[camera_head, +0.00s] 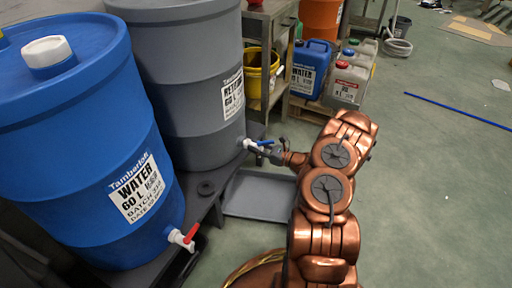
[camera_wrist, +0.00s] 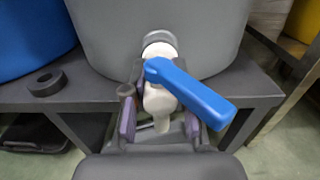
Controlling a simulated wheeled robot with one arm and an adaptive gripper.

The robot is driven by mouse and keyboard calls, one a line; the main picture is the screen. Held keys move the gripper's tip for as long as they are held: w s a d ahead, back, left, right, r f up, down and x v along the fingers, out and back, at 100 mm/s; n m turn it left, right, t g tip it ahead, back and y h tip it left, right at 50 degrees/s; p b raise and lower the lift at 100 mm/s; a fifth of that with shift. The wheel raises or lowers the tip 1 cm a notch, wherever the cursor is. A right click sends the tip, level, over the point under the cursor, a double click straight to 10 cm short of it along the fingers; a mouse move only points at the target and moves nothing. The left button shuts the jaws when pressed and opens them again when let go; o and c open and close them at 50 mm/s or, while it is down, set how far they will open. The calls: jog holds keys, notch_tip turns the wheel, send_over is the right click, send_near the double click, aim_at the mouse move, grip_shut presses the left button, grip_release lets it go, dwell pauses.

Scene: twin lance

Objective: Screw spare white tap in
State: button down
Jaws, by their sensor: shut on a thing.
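A white tap with a blue lever (camera_head: 252,144) is at the lower front of the grey barrel (camera_head: 195,75). In the wrist view the white tap (camera_wrist: 158,100) lies between the purple pads of my gripper (camera_wrist: 160,122), which is shut on its body. The blue lever (camera_wrist: 195,93) points right and toward the camera, and the spout points down. The tap's rear end meets a pale collar (camera_wrist: 159,38) at the barrel wall; how deep it sits in is hidden. In the head view my gripper (camera_head: 276,155) reaches the tap from the right.
A blue barrel (camera_head: 85,130) with a red-levered white tap (camera_head: 182,238) stands at left. A black ring (camera_head: 205,188) lies on the dark bench (camera_head: 222,172). A grey tray (camera_head: 258,208) is below the tap. Jerrycans (camera_head: 308,70) stand behind; floor at right is mostly clear.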

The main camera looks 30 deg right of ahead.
jog(key=shift+w+a, duration=0.1)
jog(key=shift+w, duration=0.05)
jog(key=c, duration=0.9)
grip_release()
jog(key=shift+o, duration=0.2)
grip_shut()
